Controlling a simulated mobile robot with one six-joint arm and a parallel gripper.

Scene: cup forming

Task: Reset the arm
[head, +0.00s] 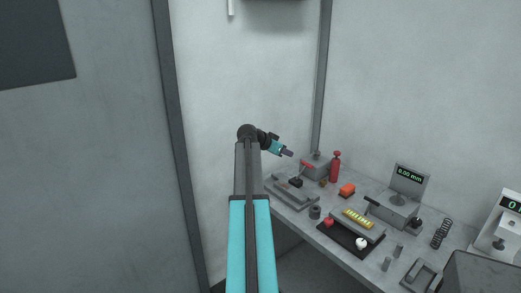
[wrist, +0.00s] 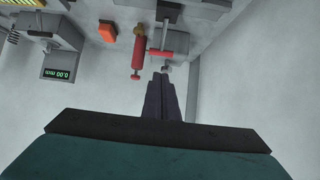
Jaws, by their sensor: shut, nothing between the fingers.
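My gripper (head: 288,153) shows in the head view at the end of my raised arm, near the wall corner and above the back end of the workbench (head: 338,254). It also shows in the wrist view (wrist: 160,77), where its two dark fingers lie together with nothing visible between them. It is apart from the bench objects.
Along the bench stand a red cylinder (head: 335,168), an orange block (head: 347,190), a gauge reading 0.00 mm (head: 408,181), a spring (head: 442,233) and a black mat (head: 337,237) with small parts. A grey door (head: 90,170) is at left. The air around my gripper looks clear.

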